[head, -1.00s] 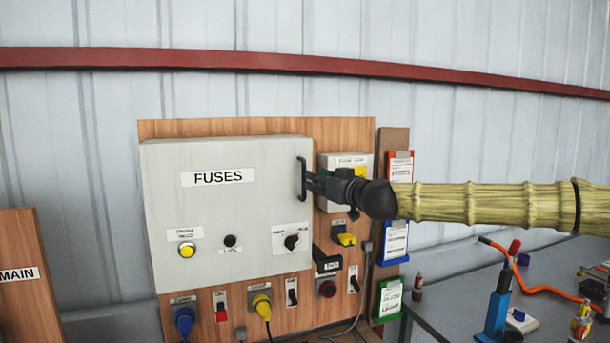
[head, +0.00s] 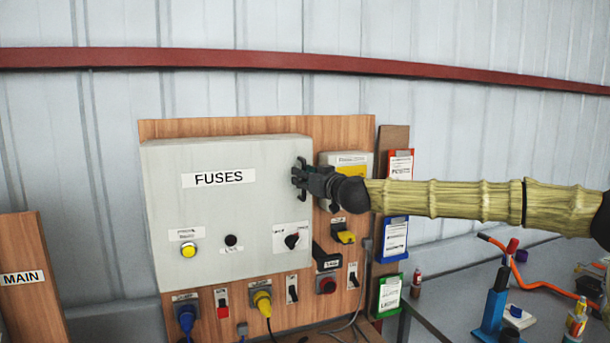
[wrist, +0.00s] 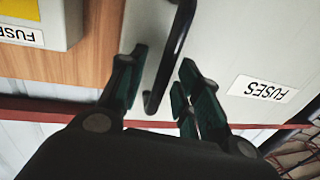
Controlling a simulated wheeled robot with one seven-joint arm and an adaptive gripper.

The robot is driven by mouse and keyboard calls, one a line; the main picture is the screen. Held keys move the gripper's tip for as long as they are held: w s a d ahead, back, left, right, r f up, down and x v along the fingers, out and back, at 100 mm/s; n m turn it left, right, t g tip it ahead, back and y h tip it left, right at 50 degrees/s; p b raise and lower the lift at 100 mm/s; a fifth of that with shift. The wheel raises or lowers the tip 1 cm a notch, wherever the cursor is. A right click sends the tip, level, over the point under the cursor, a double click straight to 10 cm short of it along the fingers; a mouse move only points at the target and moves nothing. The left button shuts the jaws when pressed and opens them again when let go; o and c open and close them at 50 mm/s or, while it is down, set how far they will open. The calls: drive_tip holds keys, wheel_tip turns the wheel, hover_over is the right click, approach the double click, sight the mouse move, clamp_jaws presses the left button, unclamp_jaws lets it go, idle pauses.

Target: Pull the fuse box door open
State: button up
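The fuse box door (head: 215,220) is a grey panel labelled FUSES and looks closed. Its dark bar handle (wrist: 172,55) is near the door's right edge; in the head view it is mostly hidden by my gripper. My gripper (head: 302,177) is in front of the handle. In the wrist view my gripper (wrist: 157,85) is open, with one finger on each side of the handle's end. A gap shows between the handle and each finger; I cannot tell any contact.
A wooden backboard (head: 160,130) carries the box, with switches and plugs below. A smaller fuse box (head: 345,160) is close to the right of the door. A table (head: 455,300) with tools is at the lower right.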

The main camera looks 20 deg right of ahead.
drive_tip(key=shift+w, duration=0.15)
drive_tip(key=shift+a, duration=0.1)
clamp_jaws()
idle(0.3)
